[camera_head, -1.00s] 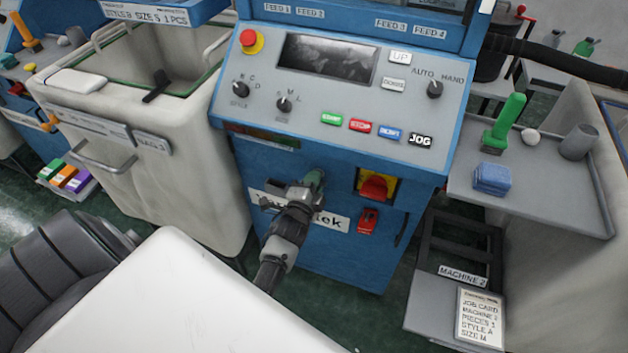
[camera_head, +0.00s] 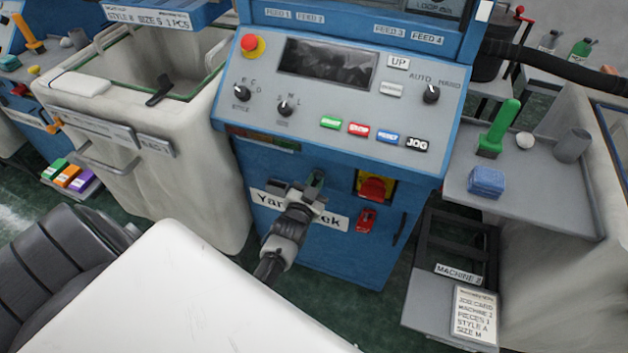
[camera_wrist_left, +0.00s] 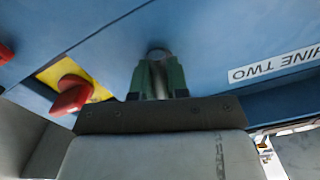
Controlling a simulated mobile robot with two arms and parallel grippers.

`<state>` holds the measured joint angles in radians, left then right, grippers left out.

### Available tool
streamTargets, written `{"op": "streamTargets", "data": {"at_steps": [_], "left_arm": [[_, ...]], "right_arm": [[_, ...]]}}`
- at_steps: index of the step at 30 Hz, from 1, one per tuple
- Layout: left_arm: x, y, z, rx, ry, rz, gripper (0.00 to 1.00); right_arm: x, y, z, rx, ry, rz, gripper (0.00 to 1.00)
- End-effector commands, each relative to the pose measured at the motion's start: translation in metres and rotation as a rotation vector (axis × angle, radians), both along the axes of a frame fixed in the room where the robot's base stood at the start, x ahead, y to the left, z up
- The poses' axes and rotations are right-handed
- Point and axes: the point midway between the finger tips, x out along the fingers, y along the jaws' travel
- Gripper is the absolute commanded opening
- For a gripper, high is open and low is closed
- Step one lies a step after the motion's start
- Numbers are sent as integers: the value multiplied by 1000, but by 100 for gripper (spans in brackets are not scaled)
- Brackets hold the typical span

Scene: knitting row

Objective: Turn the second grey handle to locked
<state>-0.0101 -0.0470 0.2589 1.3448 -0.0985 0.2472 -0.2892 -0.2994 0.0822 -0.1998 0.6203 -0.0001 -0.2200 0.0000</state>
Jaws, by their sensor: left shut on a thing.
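My left gripper (camera_head: 314,181) is at the blue front of machine two, below the control panel and left of the red and yellow switch (camera_head: 373,187). In the left wrist view the gripper (camera_wrist_left: 158,80) is shut on a grey handle (camera_wrist_left: 158,54). Only the handle's rounded end shows between the greenish fingers, against the blue panel. The fingers and wrist hide the rest, so I cannot tell which way it is turned. My right gripper is not in view.
A red latch (camera_head: 366,220) sits just right of my wrist. The control panel (camera_head: 310,115) with knobs and buttons slopes above. A cream bin (camera_head: 190,190) stands left, and a grey shelf (camera_head: 540,195) with a green-handled tool (camera_head: 498,130) juts out right.

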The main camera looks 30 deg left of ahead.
Motion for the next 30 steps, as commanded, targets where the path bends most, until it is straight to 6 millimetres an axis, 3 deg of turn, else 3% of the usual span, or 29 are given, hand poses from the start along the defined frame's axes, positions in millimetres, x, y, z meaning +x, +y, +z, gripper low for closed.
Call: {"op": "streamTargets", "data": {"at_steps": [15, 30], "left_arm": [[0, 0, 1, -387, -94, 0, 0], [1, 0, 1, -504, -122, 0, 0]], "right_arm": [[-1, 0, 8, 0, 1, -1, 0], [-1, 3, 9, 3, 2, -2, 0]]}}
